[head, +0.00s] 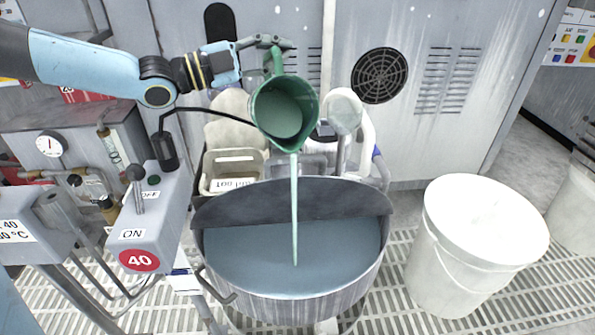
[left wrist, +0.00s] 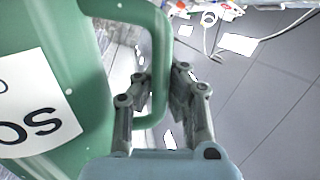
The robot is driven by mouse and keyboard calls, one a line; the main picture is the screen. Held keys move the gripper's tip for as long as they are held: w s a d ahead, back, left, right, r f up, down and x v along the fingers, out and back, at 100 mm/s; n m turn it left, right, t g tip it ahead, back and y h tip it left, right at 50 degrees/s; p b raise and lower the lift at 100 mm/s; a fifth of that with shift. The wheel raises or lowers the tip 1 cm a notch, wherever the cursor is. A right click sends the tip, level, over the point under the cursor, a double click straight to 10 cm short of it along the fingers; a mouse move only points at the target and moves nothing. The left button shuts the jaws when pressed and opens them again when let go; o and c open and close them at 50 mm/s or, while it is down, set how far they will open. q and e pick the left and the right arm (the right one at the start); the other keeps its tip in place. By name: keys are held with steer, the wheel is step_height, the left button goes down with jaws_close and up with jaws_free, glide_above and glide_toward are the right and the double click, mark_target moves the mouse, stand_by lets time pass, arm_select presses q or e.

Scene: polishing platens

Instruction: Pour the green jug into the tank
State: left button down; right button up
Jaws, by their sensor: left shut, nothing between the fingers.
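The green jug (head: 283,108) hangs in the air above the tank, tilted with its mouth towards me. A thin pale green stream (head: 295,210) runs from its lip down to the blue-grey liquid in the metal tank (head: 291,307). My left gripper (head: 275,42) is at the jug's handle, at its top. In the left wrist view, the jug (left wrist: 100,60) fills the left side, with a white label in dark letters. My right gripper is not in view.
A white bucket (head: 440,270) stands on the grating right of the tank. A grey control box (head: 150,225) with a lever is at the left. The grey machine wall closes the back.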

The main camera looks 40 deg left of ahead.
arm_select(q)
steer(key=shift+s+d+r, duration=0.1)
steer(key=shift+d+r, duration=0.1)
steer(key=shift+r, duration=0.05)
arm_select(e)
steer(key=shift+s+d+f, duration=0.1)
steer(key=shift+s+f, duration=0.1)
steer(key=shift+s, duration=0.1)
arm_select(q)
steer(key=shift+d+r+m, duration=0.1)
steer(key=shift+m, duration=0.2)
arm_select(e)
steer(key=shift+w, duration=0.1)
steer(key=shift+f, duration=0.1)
arm_select(q)
steer(key=shift+s+r+p, duration=0.1)
steer(key=shift+p, duration=0.2)
steer(key=shift+d, duration=0.1)
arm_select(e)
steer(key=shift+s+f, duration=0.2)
arm_select(q)
steer(key=shift+r, duration=0.1)
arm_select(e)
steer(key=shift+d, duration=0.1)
arm_select(q)
steer(key=shift+s+d+r+m, duration=0.1)
steer(key=shift+d+m, duration=0.05)
steer(key=shift+m, duration=0.15)
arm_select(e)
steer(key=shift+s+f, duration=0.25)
